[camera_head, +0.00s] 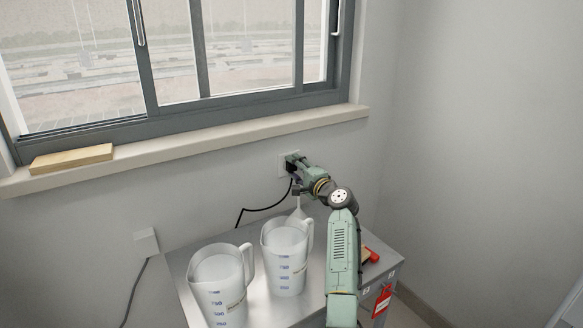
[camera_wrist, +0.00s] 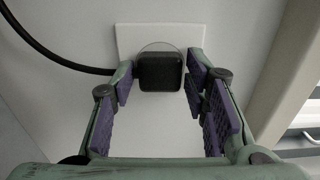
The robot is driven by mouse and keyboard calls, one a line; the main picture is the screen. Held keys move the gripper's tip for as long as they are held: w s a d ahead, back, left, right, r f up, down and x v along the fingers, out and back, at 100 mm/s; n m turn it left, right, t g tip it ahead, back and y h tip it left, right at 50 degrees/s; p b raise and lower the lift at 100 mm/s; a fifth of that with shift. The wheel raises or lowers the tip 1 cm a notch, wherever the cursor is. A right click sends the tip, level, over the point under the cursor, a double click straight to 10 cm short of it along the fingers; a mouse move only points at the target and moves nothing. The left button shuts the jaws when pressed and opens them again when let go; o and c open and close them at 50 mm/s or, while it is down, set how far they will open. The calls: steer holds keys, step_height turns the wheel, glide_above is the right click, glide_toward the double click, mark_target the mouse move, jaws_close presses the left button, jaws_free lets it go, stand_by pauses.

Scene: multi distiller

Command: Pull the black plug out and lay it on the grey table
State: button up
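The black plug (camera_wrist: 161,71) sits in a white wall socket plate (camera_wrist: 135,38), which shows behind it in the wrist view. A black cord (camera_wrist: 50,58) runs from it to the left. My gripper (camera_wrist: 158,90) faces the plug with its purple-padded fingers apart, one on each side of it. A gap shows between the plug and each finger pad. In the head view my gripper (camera_head: 295,176) is at the socket and hides most of the plug. The grey table (camera_head: 262,308) stands below, against the wall.
Two white measuring jugs (camera_head: 219,288) and (camera_head: 285,262) stand on the table, with a white funnel-like thing (camera_head: 298,214) behind. A red-handled object (camera_head: 371,255) lies at the right edge.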

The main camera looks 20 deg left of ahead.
jaws_close()
steer(key=shift+d, duration=0.1)
stand_by(0.4)
steer(key=shift+p+v, duration=1.8)
steer(key=shift+v, duration=1.1)
steer(key=s+d+r+p, duration=0.2)
steer(key=d+r+p, duration=0.1)
steer(key=r+p, duration=0.3)
steer(key=shift+s+r+p, duration=0.3)
steer(key=shift+r+p, duration=0.05)
steer(key=shift+r, duration=0.15)
